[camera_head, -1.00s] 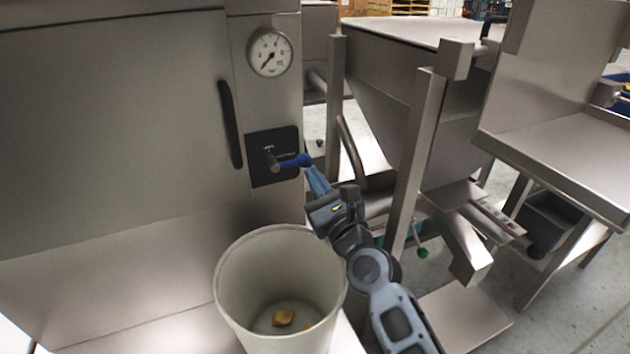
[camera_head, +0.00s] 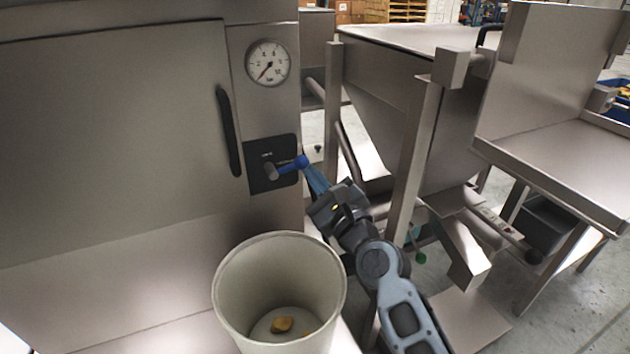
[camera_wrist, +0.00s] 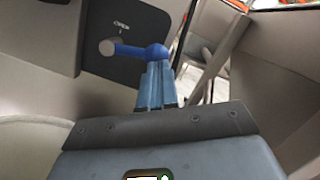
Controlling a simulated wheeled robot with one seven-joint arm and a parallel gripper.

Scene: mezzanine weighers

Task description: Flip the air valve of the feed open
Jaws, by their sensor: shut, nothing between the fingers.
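The air valve has a blue lever (camera_head: 290,164) with a round knob at its right end, on a dark plate (camera_head: 262,182) on the steel cabinet. The lever lies nearly level, pointing right from its grey hub (camera_head: 270,172). My gripper (camera_head: 306,166) is shut, with its blue fingertips at the knob from below and right. In the wrist view the lever (camera_wrist: 130,51) runs from the hub to the knob just beyond my fingertips (camera_wrist: 155,66). The fingers seem to touch the knob, but I cannot tell for certain. Nothing shows between them.
A pressure gauge (camera_head: 267,63) sits above the valve, its needle at the low end. A black handle (camera_head: 228,130) is on the cabinet door to the left. A pale bin (camera_head: 228,290) with yellowish pieces stands below. A steel post (camera_head: 412,160) and hopper stand to the right.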

